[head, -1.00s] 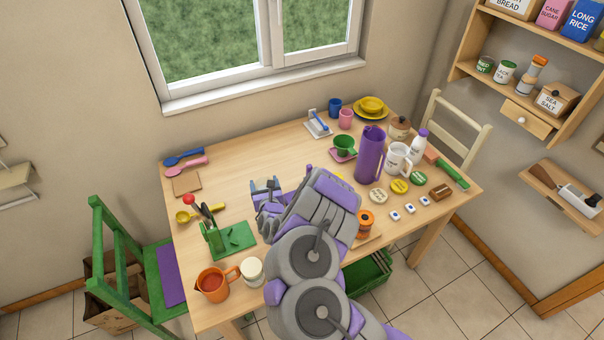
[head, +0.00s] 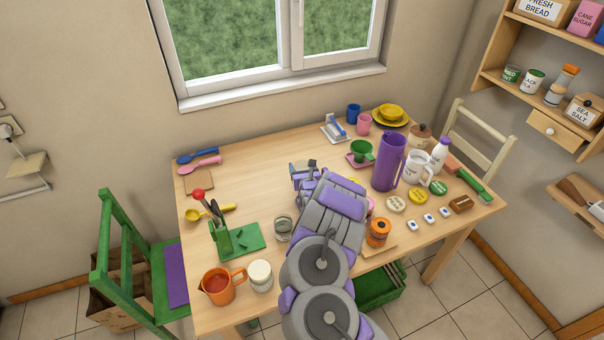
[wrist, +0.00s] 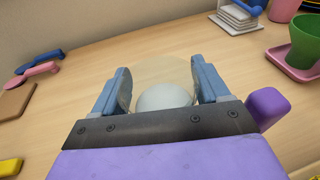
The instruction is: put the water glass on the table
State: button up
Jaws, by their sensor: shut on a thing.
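My gripper (head: 306,174) is over the middle of the table (head: 262,180). In the wrist view, my gripper (wrist: 162,92) has its two blue fingers on either side of a see-through round thing with a pale dome in it, which looks like the water glass (wrist: 165,72). My gripper and arm hide this thing in the head view. I cannot tell whether its base touches the table. Another small clear glass (head: 284,228) stands on the table, left of my arm.
A green board (head: 245,238) with a utensil holder, an orange mug (head: 222,286) and a white jar (head: 261,276) are at front left. A purple pitcher (head: 388,165), a white mug (head: 417,167) and a green cup (head: 361,151) crowd the right.

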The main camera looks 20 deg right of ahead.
jog(key=shift+f, duration=0.9)
jog(key=shift+f+b, duration=0.2)
jog(key=shift+b, duration=0.15)
jog(key=o, duration=1.2)
